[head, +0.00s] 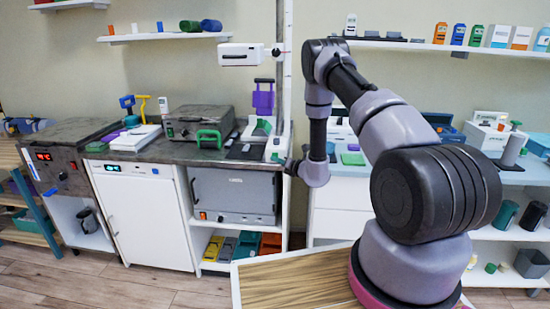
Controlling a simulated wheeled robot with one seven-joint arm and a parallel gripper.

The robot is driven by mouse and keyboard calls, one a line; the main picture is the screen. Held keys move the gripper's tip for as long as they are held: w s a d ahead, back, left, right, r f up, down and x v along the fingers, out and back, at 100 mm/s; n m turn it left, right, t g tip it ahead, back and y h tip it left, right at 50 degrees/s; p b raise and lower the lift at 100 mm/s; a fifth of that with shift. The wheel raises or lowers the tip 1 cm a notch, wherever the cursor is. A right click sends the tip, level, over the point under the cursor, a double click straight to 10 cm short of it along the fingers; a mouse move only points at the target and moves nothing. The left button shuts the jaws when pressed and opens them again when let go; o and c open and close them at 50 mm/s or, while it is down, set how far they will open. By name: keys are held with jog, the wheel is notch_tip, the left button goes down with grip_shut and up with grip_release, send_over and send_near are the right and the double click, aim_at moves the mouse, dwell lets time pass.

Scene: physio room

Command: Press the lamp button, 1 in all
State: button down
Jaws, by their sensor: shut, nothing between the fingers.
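A white boxy head (240,54) sits on a side arm of the tall white column (286,70) above the counter; it may be the lamp. I cannot make out a button on it for certain. My gripper (292,167) is small and dark at the wrist's left side. It is shut and empty, well below the white head and apart from it. Its fingertips are hard to make out.
Below are a white cabinet (146,220) and a grey unit (236,195). A white worktop with boxes is at right. A wooden surface (295,283) lies in front; floor is free at left.

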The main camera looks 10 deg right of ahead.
jog(key=shift+w, duration=0.1)
dwell(0.3)
jog(key=shift+w+d, duration=0.1)
jog(key=shift+w, duration=0.2)
